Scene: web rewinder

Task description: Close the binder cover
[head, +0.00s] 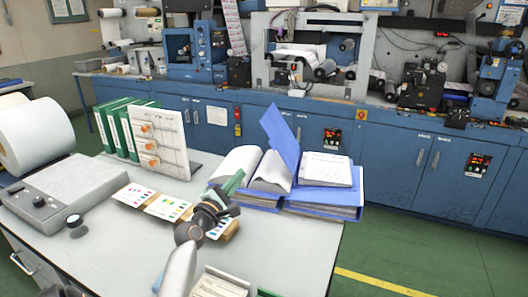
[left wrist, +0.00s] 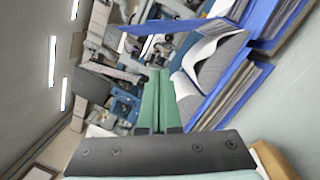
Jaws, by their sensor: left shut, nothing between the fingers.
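The open blue binder lies near the right end of the grey table. Its blue cover (head: 281,137) stands up, tilted, between curled white pages (head: 240,163) on the left and a stack of white sheets (head: 324,169) on the right. In the left wrist view, blue covers (left wrist: 275,22) and curled pages (left wrist: 205,52) show at the upper right. My left gripper (head: 236,178) has green fingers, shut and empty, just in front of and left of the pages. The fingers also show in the left wrist view (left wrist: 159,85). My right gripper is not in view.
Another blue binder (head: 322,211) lies at the table's right edge. Green binders (head: 115,127) and a white board with orange parts (head: 160,140) stand behind left. Colour cards (head: 166,206) lie left of my gripper. A grey device (head: 70,187) stands at left. Blue machine cabinets (head: 390,160) are behind.

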